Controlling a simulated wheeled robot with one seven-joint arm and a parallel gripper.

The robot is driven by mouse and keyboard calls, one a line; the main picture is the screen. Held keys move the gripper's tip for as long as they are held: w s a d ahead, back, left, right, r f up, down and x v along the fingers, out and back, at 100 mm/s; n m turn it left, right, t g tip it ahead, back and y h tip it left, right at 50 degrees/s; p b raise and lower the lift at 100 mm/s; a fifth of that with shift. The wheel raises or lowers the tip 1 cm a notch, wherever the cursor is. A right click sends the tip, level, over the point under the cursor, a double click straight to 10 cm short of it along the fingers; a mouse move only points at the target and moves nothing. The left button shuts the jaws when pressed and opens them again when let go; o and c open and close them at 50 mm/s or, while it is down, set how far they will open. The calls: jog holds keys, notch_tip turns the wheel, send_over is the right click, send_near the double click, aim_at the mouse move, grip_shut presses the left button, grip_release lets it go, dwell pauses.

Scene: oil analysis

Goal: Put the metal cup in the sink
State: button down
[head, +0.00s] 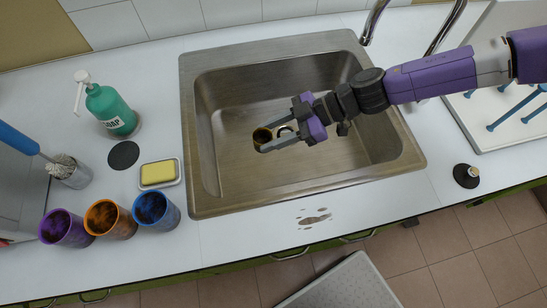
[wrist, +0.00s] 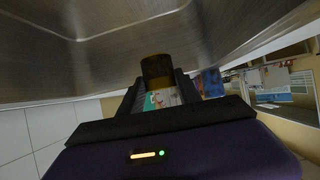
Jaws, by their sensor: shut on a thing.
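The sink (head: 300,185) is a steel basin set in the white counter, at the middle of the head view. My gripper (head: 272,140) reaches in from the right and is over the basin. It is shut on a small brownish metal cup (head: 262,136), which shows dark inside. In the wrist view the metal cup (wrist: 156,68) sits between my two fingers (wrist: 155,90), with the steel sink wall (wrist: 60,65) beyond it. I cannot tell how far the cup is above the sink floor.
Left of the sink are a green soap bottle (head: 110,110), a yellow sponge (head: 158,173) on a dish, and purple (head: 64,229), orange (head: 108,220) and blue (head: 155,211) cups. The faucet (head: 445,28) rises behind the sink, near my arm. A black knob-like object (head: 466,176) stands right.

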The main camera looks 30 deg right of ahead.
notch_tip(320, 180, down, 15)
jog(key=shift+f+b, duration=0.2)
jog(key=shift+b, duration=0.2)
jog(key=shift+f, duration=0.1)
jog(key=c, duration=0.8)
grip_release()
jog(key=v, duration=1.2)
jog(key=shift+b, duration=0.3)
